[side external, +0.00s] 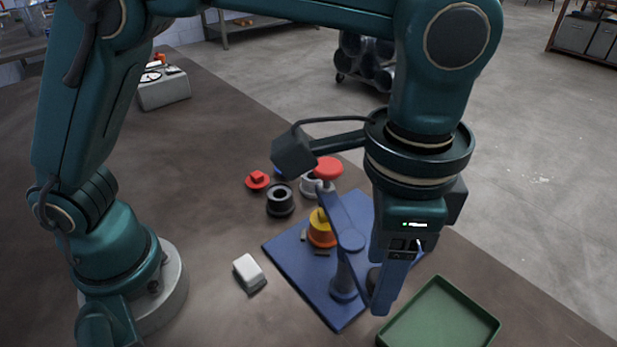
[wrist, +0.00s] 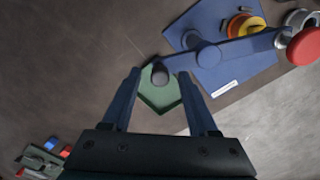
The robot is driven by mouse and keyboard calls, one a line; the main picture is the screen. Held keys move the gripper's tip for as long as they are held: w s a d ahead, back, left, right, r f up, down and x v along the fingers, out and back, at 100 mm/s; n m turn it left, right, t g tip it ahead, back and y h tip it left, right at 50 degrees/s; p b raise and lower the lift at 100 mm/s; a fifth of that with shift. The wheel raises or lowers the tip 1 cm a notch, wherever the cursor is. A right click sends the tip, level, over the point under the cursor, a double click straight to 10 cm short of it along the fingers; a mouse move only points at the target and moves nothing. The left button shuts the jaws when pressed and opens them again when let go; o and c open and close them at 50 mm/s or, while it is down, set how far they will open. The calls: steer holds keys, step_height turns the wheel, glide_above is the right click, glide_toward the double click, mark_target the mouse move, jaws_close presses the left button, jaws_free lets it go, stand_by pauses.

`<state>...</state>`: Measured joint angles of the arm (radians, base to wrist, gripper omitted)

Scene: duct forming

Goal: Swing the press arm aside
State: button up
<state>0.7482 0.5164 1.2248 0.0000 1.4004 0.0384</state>
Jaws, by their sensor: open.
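My gripper (side external: 386,297) points down at the knob end. Its open fingers (wrist: 160,80) appear on either side of the knob; I cannot tell whether they touch it. A yellow-and-orange part (side external: 321,230) stands on the blue plate (side external: 292,260) beside the bar.
A green tray (side external: 440,312) lies right of the plate. A white block (side external: 249,272) lies left of the plate. The table around the block is clear.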

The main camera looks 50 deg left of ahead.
jaws_close()
stand_by(1.4)
